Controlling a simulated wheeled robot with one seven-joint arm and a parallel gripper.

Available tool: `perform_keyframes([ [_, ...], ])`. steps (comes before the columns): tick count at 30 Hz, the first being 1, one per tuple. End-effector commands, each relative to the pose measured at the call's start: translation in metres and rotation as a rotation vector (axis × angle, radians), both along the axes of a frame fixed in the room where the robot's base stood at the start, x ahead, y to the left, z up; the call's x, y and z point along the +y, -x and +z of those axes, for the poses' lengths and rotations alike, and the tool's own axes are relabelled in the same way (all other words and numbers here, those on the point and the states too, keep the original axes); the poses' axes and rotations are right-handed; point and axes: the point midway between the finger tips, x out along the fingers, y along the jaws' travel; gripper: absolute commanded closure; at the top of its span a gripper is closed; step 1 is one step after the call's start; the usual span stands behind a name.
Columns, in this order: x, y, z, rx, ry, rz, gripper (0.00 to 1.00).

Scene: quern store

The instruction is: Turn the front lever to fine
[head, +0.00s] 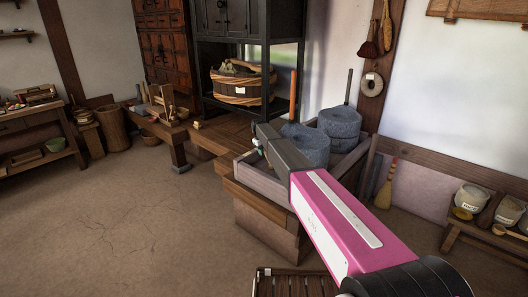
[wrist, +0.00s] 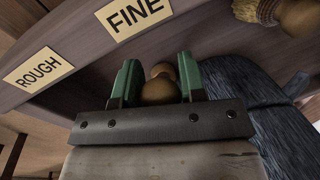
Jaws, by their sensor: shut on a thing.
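In the wrist view the front lever shows as a rounded wooden knob (wrist: 160,90) between the green fingers of my gripper (wrist: 158,72). My gripper is shut on this knob. The FINE label (wrist: 138,15) is on the board just beyond the knob, slightly to its left. The ROUGH label (wrist: 38,70) is farther left on the same board. In the head view my gripper reaches the front of the wooden quern box (head: 262,181), and my arm hides the lever and labels. The front grey quern stone (head: 307,147) stands in the box.
A second quern (head: 340,124) stands behind the first, and upright handles, one orange (head: 293,95), rise from them. A broom (head: 385,185) and a shelf with jars (head: 470,198) are at the right. A slatted crate (head: 290,285) is in front. The floor (head: 110,225) at left is clear.

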Motion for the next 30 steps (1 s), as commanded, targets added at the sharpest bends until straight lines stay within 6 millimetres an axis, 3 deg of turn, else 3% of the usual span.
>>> perform_keyframes([
  [2, -0.002, -0.002, 0.0, -0.004, 0.002, -0.001, 1.0],
  [3, -0.002, -0.002, 0.0, -0.005, 0.003, 0.0, 0.59],
  [5, -0.002, -0.002, 0.0, -0.004, 0.003, 0.0, 0.4],
  [20, 0.0, 0.001, 0.011, -0.003, 0.002, 0.0, 0.38],
  [30, 0.008, 0.007, 0.065, -0.003, 0.002, 0.0, 0.38],
])
